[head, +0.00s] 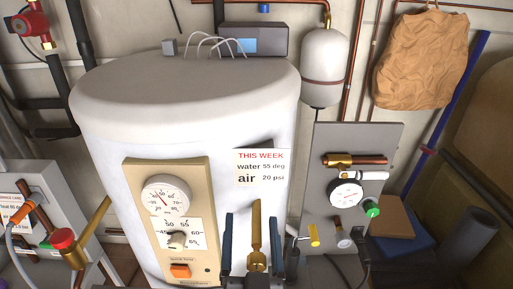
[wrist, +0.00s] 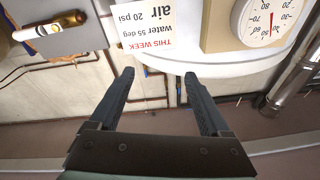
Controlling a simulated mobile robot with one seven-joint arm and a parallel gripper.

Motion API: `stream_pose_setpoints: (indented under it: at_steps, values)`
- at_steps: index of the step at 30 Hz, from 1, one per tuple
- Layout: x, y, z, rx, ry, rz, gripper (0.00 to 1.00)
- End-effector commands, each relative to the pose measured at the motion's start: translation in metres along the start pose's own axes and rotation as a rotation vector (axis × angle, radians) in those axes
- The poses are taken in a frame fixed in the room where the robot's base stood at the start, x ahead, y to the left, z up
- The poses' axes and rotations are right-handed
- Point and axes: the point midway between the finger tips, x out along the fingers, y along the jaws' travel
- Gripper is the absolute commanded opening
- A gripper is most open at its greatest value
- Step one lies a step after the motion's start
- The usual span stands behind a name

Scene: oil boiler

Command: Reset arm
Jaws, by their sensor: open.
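My gripper (head: 260,217) is in the lower middle of the head view, in front of the white boiler tank (head: 185,110). Its two dark blue fingers point up and stand apart. In the wrist view my gripper (wrist: 158,74) is open, with nothing between its fingertips. A brass-coloured piece (head: 257,235) shows between the fingers in the head view; I cannot tell what it belongs to. The "THIS WEEK" note (head: 261,167) on the tank reads water 55 deg, air 20 psi. It appears upside down in the wrist view (wrist: 153,25).
A beige control panel (head: 171,220) with a dial and orange switch is left of my gripper. A grey panel (head: 390,142) with a pressure gauge (head: 346,194) and green knob (head: 372,209) stands right. A red-knobbed valve (head: 62,239) is far left. Open floor (wrist: 280,135) shows below.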

Motion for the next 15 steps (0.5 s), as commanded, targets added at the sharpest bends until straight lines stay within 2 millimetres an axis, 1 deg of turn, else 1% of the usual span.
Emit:
stream_pose_setpoints:
  at_steps: [1,2,3,5,6,8,9,11,12,15]
  values:
    - [0.018,-0.01,-0.044,-0.02,0.069,-0.018,0.81]
    - [0.025,-0.014,-0.065,-0.032,0.099,-0.025,0.81]
    - [0.033,-0.021,-0.094,-0.049,0.14,-0.034,0.81]
    - [0.041,-0.03,-0.139,-0.073,0.204,-0.045,0.81]
    - [0.044,-0.036,-0.169,-0.09,0.247,-0.05,0.81]
    - [0.044,-0.045,-0.214,-0.116,0.311,-0.055,0.81]
    - [0.041,-0.051,-0.243,-0.132,0.356,-0.056,0.81]
    - [0.033,-0.058,-0.284,-0.154,0.417,-0.056,0.81]
    - [0.027,-0.062,-0.308,-0.166,0.455,-0.055,0.81]
    - [0.01,-0.07,-0.354,-0.191,0.531,-0.048,0.81]
